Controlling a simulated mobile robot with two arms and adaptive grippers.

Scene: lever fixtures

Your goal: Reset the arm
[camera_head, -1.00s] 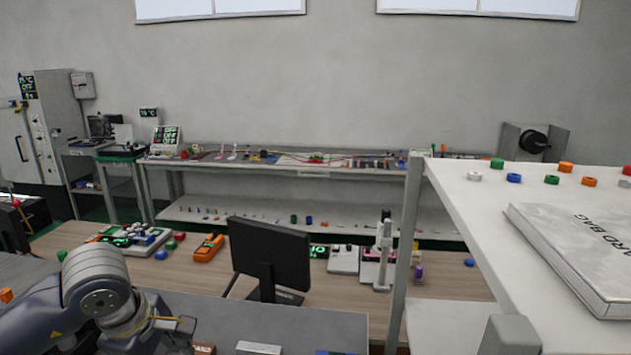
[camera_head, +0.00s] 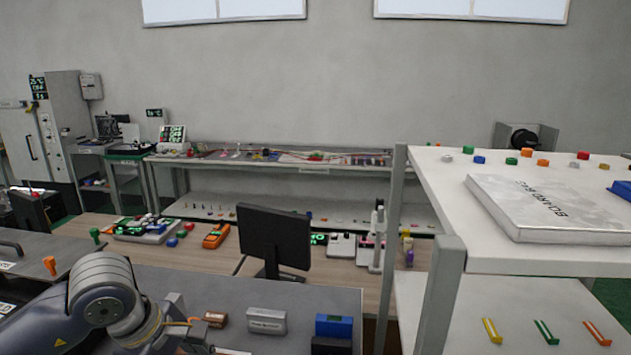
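My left arm comes in at the bottom left, bent over the dark bench, with its wrist by the bottom edge. Part of my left gripper (camera_head: 196,338) seems to show there; its fingertips are hidden or cut off. My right gripper is out of view. An orange knob-like piece (camera_head: 50,266) and a green one (camera_head: 95,236) stand at the left; I cannot tell whether they are levers. Yellow (camera_head: 491,331), green (camera_head: 546,333) and orange (camera_head: 597,333) bars lie on the lower right shelf. No lever fixture is clearly identifiable.
A black monitor (camera_head: 273,239) stands behind the grey bench top (camera_head: 215,287). Small boxes, including a grey one (camera_head: 267,320) and a blue one (camera_head: 333,325), lie near the front. The white shelf rack (camera_head: 440,195) with a post blocks the right side and carries a board bag (camera_head: 550,208).

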